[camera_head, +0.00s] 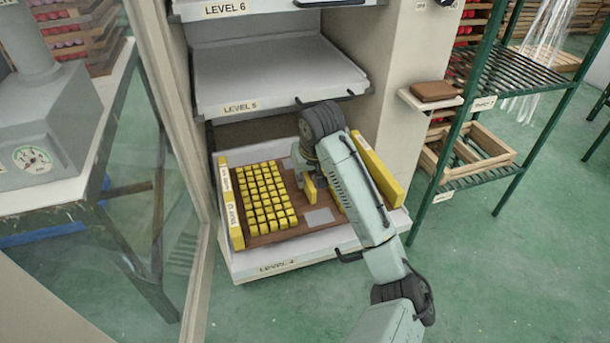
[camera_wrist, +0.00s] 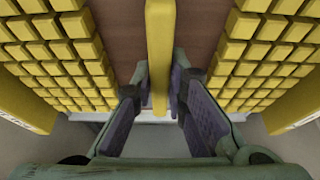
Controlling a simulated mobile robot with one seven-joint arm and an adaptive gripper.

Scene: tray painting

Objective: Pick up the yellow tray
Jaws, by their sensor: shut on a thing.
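The yellow tray (camera_head: 236,212) has a brown base, upright yellow side walls and many small yellow blocks in rows. It sits on the pulled-out shelf marked LEVEL 4 (camera_head: 300,259). A yellow bar (camera_wrist: 160,45) runs along the tray's middle, between two groups of blocks (camera_wrist: 58,60). My gripper (camera_wrist: 160,88) is over the tray's middle, with one finger on each side of this bar, shut on it. In the head view my arm hides the right-hand part of the tray, and most of the bar is covered.
The shelf marked LEVEL 5 (camera_head: 275,75) is close above and behind, with LEVEL 6 (camera_head: 275,8) higher. A glass panel (camera_head: 165,130) stands left. A green rack (camera_head: 490,130) with wooden crates and a ledge with a brown object (camera_head: 435,91) are at right. Green floor in front is free.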

